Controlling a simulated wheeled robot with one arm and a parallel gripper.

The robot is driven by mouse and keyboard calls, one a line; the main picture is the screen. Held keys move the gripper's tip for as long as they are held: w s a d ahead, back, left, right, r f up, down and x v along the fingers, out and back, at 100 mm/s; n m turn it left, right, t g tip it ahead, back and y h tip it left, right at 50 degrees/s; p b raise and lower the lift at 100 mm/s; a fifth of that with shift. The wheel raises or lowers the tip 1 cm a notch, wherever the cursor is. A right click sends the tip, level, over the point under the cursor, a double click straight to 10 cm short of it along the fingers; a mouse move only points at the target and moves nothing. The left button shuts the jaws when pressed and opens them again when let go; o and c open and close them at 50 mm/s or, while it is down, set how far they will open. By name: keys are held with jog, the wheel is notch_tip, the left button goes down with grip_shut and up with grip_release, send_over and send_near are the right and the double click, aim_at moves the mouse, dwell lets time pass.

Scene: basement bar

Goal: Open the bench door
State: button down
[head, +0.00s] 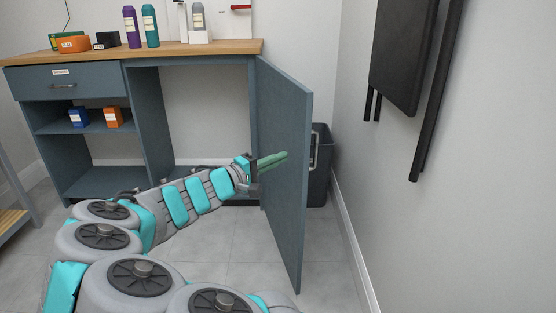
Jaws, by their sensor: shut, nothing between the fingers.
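The blue-grey bench (134,130) has a wooden top and stands against the back wall. Its door (284,170) is hinged at the right side and stands swung wide out towards me. The compartment behind the door (200,115) is uncovered and looks empty in its visible part. My gripper (286,155) is shut and empty, with its green fingers at the inner face of the door. I cannot tell whether they touch it. A handle (313,152) shows past the door's far edge, on the outer side.
A dark bin (321,175) stands behind the door by the right wall. Black folded furniture (402,55) hangs on that wall. Bottles (132,27) and small bins (74,43) stand on the bench top. Grey floor is free before the bench.

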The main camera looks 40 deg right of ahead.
jog(key=s+a, duration=0.2)
jog(key=a, duration=1)
jog(key=shift+s+a+b, duration=0.2)
jog(key=shift+a+b, duration=0.1)
jog(key=shift+b, duration=0.05)
